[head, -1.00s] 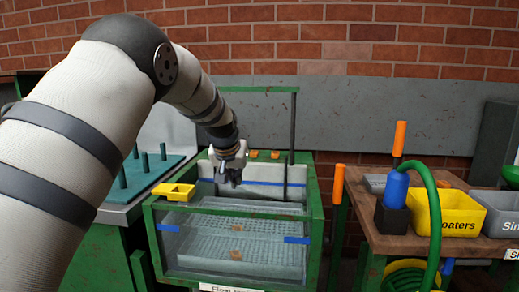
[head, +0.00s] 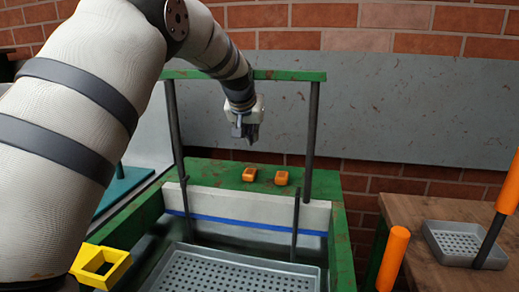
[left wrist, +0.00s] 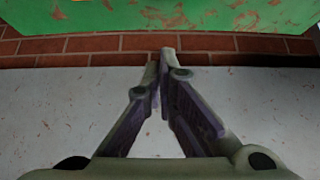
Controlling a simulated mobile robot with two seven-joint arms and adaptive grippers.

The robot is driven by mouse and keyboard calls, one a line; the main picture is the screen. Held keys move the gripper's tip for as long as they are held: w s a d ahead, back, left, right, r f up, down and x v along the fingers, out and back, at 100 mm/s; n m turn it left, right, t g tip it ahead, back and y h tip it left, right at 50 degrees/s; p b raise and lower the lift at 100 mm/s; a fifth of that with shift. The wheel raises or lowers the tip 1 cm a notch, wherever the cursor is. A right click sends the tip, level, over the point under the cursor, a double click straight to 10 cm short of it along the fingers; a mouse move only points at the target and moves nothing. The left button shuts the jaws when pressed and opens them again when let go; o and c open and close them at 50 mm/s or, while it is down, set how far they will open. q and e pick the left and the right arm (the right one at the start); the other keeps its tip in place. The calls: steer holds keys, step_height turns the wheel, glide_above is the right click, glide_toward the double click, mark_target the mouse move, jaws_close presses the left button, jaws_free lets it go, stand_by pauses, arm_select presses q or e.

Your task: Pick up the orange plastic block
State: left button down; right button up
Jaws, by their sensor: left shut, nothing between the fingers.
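Two small orange blocks lie on the green ledge (head: 220,172) behind the tank: a left block (head: 249,174) and a right block (head: 282,178). They sit a short gap apart. My left gripper (head: 246,138) hangs above and behind the blocks in the head view, fingers pointing down, in front of the grey wall panel. It is shut and empty, apart from both blocks. In the left wrist view its closed fingertips (left wrist: 161,60) show against brick and a pale surface, and no block can be made out clearly there. My right gripper is not in view.
A green frame (head: 312,130) with upright posts stands around the ledge. In front is a tank with a white, blue-striped back wall (head: 240,207) and a grey perforated tray (head: 235,278). A yellow holder (head: 100,266) is at left. A wooden table (head: 420,270) with a grey tray (head: 465,242) is at right.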

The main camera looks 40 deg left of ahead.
mark_target(250, 174)
arm_select(q)
steer(key=shift+w+f, duration=0.1)
steer(key=shift+f, duration=0.25)
steer(key=b+x, duration=0.2)
steer(key=x, duration=0.6)
steer(key=shift+f, duration=0.3)
steer(key=s+p, duration=0.1)
steer(key=s+d+r+p, duration=0.1)
steer(key=s, duration=0.1)
steer(key=shift+d, duration=0.2)
steer(key=shift+s+d+f, duration=0.1)
steer(key=shift+s+f, duration=0.05)
steer(key=shift+f, duration=0.25)
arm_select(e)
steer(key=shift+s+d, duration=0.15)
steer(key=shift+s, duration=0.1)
arm_select(q)
steer(key=shift+f, duration=0.1)
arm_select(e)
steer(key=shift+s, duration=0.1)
